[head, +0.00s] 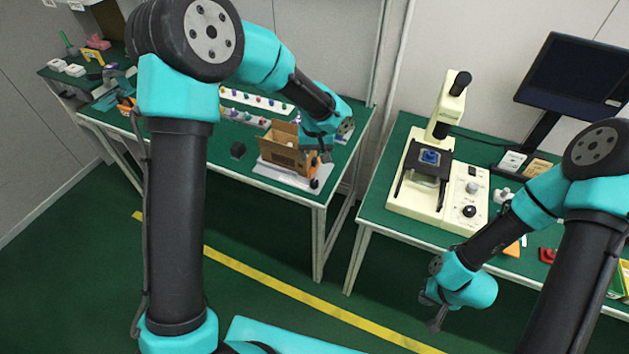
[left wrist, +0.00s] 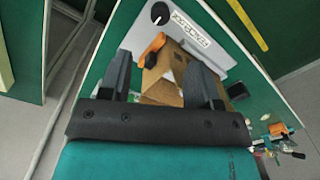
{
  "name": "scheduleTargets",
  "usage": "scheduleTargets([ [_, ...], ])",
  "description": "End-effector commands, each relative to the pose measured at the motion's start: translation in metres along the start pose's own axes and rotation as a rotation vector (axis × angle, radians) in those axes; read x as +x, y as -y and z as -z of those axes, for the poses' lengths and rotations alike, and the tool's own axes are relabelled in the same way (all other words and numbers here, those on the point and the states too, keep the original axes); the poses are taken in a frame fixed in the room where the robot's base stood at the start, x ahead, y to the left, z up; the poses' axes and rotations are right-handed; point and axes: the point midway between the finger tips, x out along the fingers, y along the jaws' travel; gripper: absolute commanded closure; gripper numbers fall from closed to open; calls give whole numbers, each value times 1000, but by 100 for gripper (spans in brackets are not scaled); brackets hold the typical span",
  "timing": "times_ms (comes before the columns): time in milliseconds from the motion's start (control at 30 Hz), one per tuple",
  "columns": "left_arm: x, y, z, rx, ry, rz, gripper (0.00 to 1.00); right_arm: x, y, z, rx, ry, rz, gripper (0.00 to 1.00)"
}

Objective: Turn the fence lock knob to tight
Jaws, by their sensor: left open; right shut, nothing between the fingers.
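A round black knob (head: 315,184) with a white pointer line sits at the corner of a white base plate (head: 268,172). In the left wrist view the knob (left wrist: 160,13) is beyond my fingertips, untouched. An orange handle (left wrist: 154,48) stands beside a brown box-like body on the plate. No tight mark can be read, and I cannot tell which of the two is the fence lock knob. My left gripper (left wrist: 162,76) is open, above the handle, with nothing held. My right gripper (head: 436,318) is shut and empty, low before the right table.
The brown box (head: 284,150) is partly hidden by my left arm. Trays of small coloured parts (head: 255,102) lie behind it, and a black block (head: 238,150) to its left. A cream microscope-like machine (head: 425,175) stands on the right table. Floor shows between the tables.

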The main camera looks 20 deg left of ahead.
Motion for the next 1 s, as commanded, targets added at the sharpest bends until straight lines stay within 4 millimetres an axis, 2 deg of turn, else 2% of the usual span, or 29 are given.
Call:
scheduleTargets([
  [100, 22, 1, -1, 0, 4, 2, 43, 0, 0, 0, 0, 0, 0, 100],
  [600, 104, 1, 0, 1, 2, 2, 43, 0, 0, 0, 0, 0, 0, 100],
  [800, 120, 0, 0, 1, 1, 0, 43, 0, 0, 0, 0, 0, 0, 100],
  [1000, 121, 0, 0, 0, 0, 0, 43, 0, 0, 0, 0, 0, 0, 100],
])
